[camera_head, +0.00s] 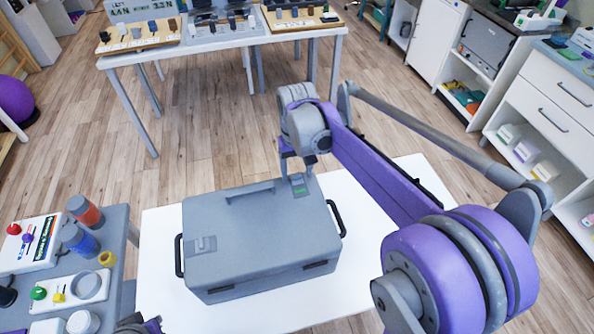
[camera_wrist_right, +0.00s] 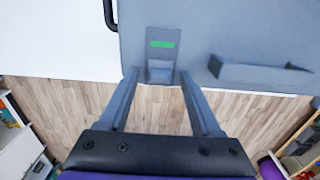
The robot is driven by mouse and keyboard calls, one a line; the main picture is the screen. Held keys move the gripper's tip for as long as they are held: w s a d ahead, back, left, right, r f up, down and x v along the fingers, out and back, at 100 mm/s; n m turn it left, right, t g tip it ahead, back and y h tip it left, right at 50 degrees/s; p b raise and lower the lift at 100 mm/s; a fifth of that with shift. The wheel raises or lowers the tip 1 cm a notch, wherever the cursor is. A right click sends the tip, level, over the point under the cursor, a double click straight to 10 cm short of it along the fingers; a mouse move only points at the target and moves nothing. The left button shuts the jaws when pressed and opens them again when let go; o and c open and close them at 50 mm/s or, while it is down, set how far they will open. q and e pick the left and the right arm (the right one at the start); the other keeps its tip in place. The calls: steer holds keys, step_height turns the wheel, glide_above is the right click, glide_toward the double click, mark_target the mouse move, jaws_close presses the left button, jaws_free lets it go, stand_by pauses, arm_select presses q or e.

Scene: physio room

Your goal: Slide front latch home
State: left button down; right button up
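A grey case (camera_head: 262,240) lies closed on a white table. One latch (camera_head: 299,187) with a green mark sits at its far right corner; in the right wrist view this latch (camera_wrist_right: 160,70) shows a grey tab below a green strip. Another latch (camera_head: 203,246), with no green visible, sits at the near left of the lid. My right gripper (camera_head: 297,165) is at the far edge by the green-marked latch. Its fingers are open, one on each side of the tab, with gaps to it. Only a dark and purple part of my left arm shows at the bottom edge; its fingers are hidden.
The case has a grey lid handle (camera_head: 250,191) and black side handles (camera_head: 179,256) (camera_head: 336,218). The white table (camera_head: 155,285) has bare room around the case. A grey side table (camera_head: 117,235) with bottles and a button panel stands close on the left.

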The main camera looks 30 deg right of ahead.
mark_target(297, 176)
arm_select(q)
steer(key=shift+w+r+p, duration=0.15)
steer(key=shift+r+p, duration=0.2)
steer(key=shift+r, duration=0.1)
arm_select(e)
step_height(297, 176, up, 11)
steer(key=shift+s+f, duration=0.1)
steer(key=shift+f, duration=0.1)
stand_by(0.5)
